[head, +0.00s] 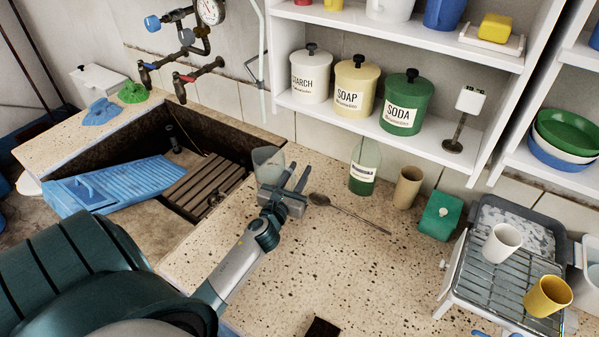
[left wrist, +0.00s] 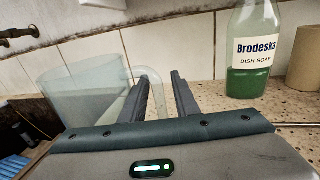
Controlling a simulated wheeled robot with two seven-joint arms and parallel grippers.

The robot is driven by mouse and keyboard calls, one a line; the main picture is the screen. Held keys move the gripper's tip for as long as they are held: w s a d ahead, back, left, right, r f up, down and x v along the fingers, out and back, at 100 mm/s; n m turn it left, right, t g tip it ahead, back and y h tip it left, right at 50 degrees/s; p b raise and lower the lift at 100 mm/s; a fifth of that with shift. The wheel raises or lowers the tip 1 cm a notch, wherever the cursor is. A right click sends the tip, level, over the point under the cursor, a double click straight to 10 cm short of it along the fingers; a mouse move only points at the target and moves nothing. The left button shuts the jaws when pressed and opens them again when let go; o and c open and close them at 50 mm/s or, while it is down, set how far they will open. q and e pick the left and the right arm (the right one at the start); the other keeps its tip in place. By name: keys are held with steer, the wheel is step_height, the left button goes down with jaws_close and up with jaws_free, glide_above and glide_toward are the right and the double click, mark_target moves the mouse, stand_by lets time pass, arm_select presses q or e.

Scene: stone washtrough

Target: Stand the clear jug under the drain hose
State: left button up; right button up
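The clear jug (head: 266,162) stands on the speckled stone counter by the trough's right rim, partly behind my left gripper (head: 292,175). In the left wrist view the jug (left wrist: 82,95) is at the left, its handle (left wrist: 127,82) toward my fingers. My left gripper (left wrist: 164,92) is open, with a gap between its fingers. The left finger overlaps the handle's edge in view; I cannot tell whether they touch. A pale thin hose or pipe (head: 262,50) runs down the wall above the counter; it may be the drain hose. My right gripper is out of view.
A green dish soap bottle (head: 362,170), a tan cup (head: 408,187) and a spoon (head: 350,212) are right of my gripper. A blue washboard (head: 130,180) leans in the stone trough (head: 188,120). A dish rack (head: 480,270) stands at the right. The counter's front middle is mostly clear.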

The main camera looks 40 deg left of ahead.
arm_select(q)
steer(key=shift+r, duration=0.15)
steer(key=b+v, duration=0.2)
steer(key=v, duration=0.9)
steer(key=shift+s+d, duration=0.1)
steer(key=shift+s, duration=0.3)
steer(key=shift+r, duration=0.1)
